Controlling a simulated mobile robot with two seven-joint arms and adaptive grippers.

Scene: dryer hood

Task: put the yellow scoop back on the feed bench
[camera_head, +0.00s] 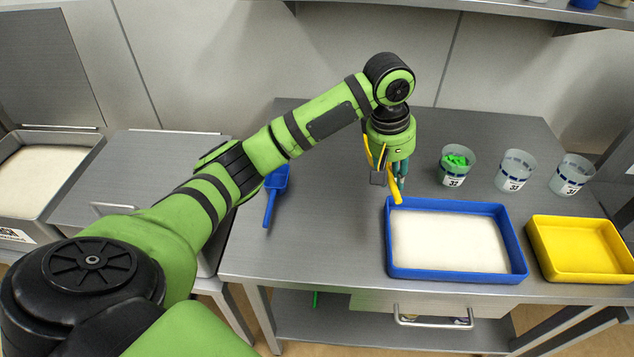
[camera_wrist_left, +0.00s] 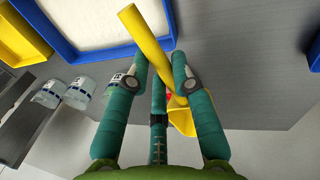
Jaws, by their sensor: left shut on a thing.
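The yellow scoop (camera_head: 394,189) is in my left gripper (camera_head: 386,172), above the grey metal bench (camera_head: 325,215). In the left wrist view, the fingers (camera_wrist_left: 160,72) close around the handle of the scoop (camera_wrist_left: 148,40). Its handle points towards the blue tray, and its bowl lies back between the fingers, partly hidden. In the head view the gripper is near the blue tray's upper left corner. I cannot tell whether the scoop touches the bench. My right gripper is not in view.
A blue tray (camera_head: 391,250) holds white material; a yellow tray (camera_head: 578,268) stands right of it. Three cups stand behind them, one (camera_head: 457,166) with green pieces. A blue scoop (camera_head: 272,192) lies at the bench's left. Bare bench lies between it and the blue tray.

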